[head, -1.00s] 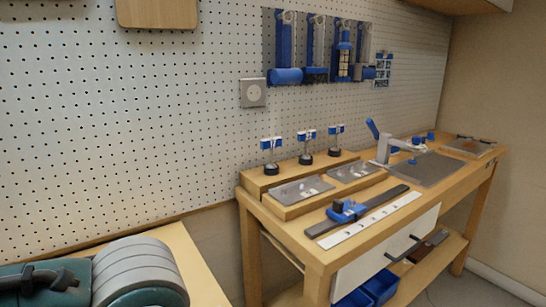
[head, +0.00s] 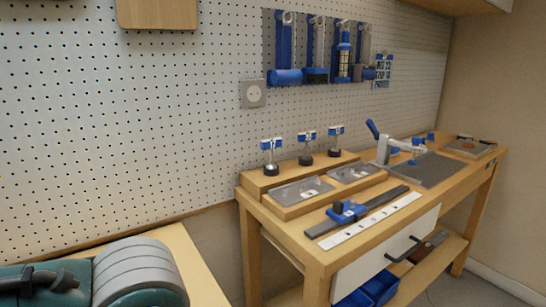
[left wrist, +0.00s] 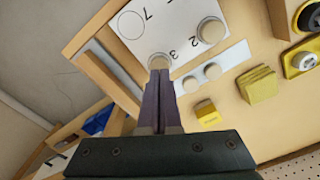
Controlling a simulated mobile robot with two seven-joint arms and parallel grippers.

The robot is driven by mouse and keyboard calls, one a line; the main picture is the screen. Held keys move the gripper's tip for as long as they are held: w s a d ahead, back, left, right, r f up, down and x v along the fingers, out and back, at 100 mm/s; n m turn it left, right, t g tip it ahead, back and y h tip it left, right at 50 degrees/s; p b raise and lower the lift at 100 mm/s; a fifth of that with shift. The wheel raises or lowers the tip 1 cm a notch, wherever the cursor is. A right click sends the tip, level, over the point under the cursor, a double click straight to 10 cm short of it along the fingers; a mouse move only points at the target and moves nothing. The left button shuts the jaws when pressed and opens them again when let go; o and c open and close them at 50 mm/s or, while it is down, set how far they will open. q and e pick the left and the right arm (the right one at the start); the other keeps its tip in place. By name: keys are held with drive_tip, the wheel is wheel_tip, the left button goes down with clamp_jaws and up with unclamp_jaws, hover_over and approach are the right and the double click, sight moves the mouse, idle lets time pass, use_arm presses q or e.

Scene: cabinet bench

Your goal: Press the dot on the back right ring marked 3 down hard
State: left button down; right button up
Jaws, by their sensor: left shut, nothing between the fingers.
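A white sheet (left wrist: 158,22) with printed digits and an empty ring (left wrist: 131,25) lies on a wooden top in the left wrist view. A pale round dot (left wrist: 160,61) sits beside the printed 3, and a larger pale dot (left wrist: 211,30) sits near the printed 2. My left gripper (left wrist: 160,73) is shut and empty, its tips at the dot by the 3 and partly covering it. I cannot tell whether they touch it. The sheet does not show in the head view, and my right gripper is in neither view.
Two more pale dots (left wrist: 204,76) lie on a white strip, near yellow blocks (left wrist: 258,86) and a small yellow piece (left wrist: 208,113). A wooden edge (left wrist: 92,28) borders the sheet. The head view shows a separate workbench (head: 318,255) with trays and tools by a pegboard (head: 120,120).

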use_arm(q)
drive_tip(key=shift+f+b, duration=0.6)
drive_tip(key=shift+f, duration=0.25)
drive_tip(key=shift+f+p, duration=0.1)
drive_tip(key=shift+p, duration=0.95)
idle(2.2)
drive_tip(key=shift+p, duration=1.2)
idle(2.5)
